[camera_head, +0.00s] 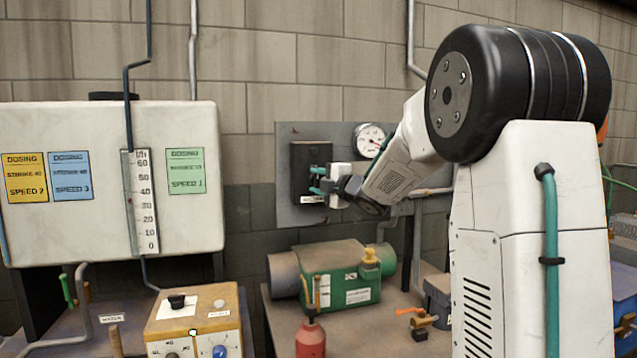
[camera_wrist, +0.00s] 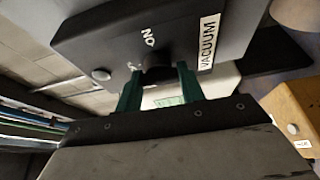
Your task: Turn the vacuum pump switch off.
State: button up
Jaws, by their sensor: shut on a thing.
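The vacuum pump switch is a black box (camera_head: 303,160) on a grey wall panel. It fills the top of the wrist view (camera_wrist: 110,45), with a white VACUUM label (camera_wrist: 209,42) and a white ON marking. A dark knob (camera_wrist: 156,72) stands out from its face; its exact angle and the second marking are partly hidden. My gripper (camera_head: 318,181) reaches the box from the right in the head view. Its green fingers (camera_wrist: 159,82) are shut on the knob, one on each side.
A pressure gauge (camera_head: 369,140) is on the panel right of the box. A green pump (camera_head: 340,280) sits on the bench below, with a red bottle (camera_head: 310,339) in front. A white dosing tank (camera_head: 90,130) and a yellow control box (camera_head: 198,322) are at the left.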

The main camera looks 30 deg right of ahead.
jog(key=shift+f, duration=0.1)
dwell(0.3)
jog(key=o, duration=1)
jog(key=s, duration=0.7)
jog(key=shift+s+d, duration=0.4)
